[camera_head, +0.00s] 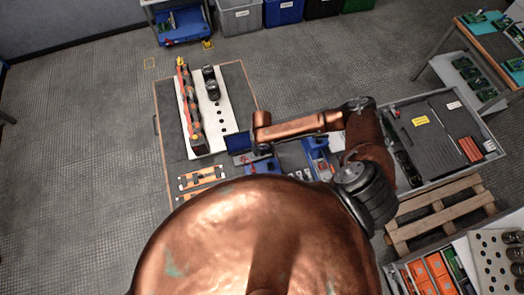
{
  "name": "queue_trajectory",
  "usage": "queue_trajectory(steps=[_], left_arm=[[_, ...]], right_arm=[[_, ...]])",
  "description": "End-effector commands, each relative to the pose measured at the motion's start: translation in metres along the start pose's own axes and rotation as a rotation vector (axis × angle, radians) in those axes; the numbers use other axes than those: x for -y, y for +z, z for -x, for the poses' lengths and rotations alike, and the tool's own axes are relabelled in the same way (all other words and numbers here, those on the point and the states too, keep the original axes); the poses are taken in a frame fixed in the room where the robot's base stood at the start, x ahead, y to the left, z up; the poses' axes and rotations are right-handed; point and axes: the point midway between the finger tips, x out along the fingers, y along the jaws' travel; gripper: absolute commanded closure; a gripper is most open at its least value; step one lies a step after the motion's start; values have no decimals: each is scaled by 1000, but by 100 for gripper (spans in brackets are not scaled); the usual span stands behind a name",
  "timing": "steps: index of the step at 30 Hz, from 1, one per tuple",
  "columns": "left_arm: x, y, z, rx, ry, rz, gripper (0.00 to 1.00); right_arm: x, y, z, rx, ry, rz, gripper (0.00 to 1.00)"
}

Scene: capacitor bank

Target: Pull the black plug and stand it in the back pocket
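A white board (204,122) lies on the bench with a row of dark round holes. Two black cylinders stand at its back end, one (208,72) behind the other (213,90). An orange-red rail with several dark parts (190,110) runs along its left side. I cannot tell which dark part is the black plug. My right gripper (256,143) is at the end of the copper arm reaching in from the right, right of the board's front part. Its fingers are too small and dark to read. My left gripper is out of view.
Blue fixtures (317,157) stand under my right arm, and orange-and-white parts (202,177) lie at the bench's front left. A grey tray with dark foam (437,127) stands at the right, above a wooden pallet (438,212). My copper body hides the bench's near part.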

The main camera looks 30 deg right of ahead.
Motion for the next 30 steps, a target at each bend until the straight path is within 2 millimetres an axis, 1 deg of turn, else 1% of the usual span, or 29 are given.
queue_trajectory(steps=[12, 21, 28, 30], left_arm=[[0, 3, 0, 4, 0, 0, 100], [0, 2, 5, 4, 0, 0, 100], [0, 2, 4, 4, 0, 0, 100], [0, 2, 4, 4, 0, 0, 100]], right_arm=[[0, 0, 0, 0, 0, 0, 67], [0, 0, 1, 0, 1, 0, 67], [0, 0, 0, 0, 0, 0, 67], [0, 0, 0, 0, 0, 0, 71]])
